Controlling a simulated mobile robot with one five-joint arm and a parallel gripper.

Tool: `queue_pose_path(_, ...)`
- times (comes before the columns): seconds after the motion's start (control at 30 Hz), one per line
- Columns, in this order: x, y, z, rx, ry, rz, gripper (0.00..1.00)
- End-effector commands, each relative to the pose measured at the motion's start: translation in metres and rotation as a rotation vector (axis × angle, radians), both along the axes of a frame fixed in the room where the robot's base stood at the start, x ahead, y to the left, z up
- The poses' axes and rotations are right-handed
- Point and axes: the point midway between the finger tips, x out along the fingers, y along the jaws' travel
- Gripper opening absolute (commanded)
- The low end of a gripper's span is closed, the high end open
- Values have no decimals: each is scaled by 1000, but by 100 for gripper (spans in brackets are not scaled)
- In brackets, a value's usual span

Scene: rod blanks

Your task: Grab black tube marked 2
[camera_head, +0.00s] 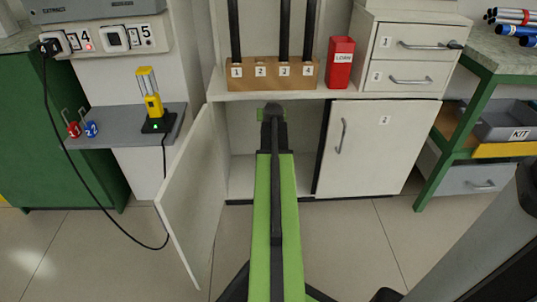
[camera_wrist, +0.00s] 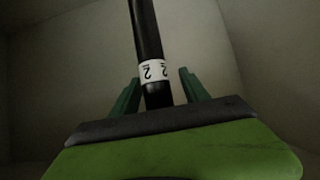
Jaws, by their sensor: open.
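The black tube (camera_wrist: 149,35) carries a white band marked 2 (camera_wrist: 154,71), printed upside down in the wrist view. It stands or leans inside a pale enclosure, slightly tilted. My gripper (camera_wrist: 160,92) is open, its green fingers on either side of the tube near the band, with gaps showing; contact cannot be told. In the head view my arm reaches into the open cupboard (camera_head: 244,150) below the wooden rack (camera_head: 270,82); the tube is hidden there. Rack places 1, 3 and 4 hold black tubes; place 2 is empty.
The cupboard's left door (camera_head: 195,190) stands open beside my arm; the door marked 2 (camera_head: 365,150) is shut. A red bin (camera_head: 341,65) stands right of the rack. A yellow device (camera_head: 151,100) sits on the left shelf, with a black cable (camera_head: 85,190) hanging nearby.

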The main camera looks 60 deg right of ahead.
Motion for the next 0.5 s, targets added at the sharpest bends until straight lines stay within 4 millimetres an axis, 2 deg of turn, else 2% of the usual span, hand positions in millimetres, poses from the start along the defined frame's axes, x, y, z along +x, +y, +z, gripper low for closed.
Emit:
queue_pose_path(0.13,-2,-1,2,0,0,-3,51)
queue_pose_path(0.5,-4,-2,2,0,0,-6,2)
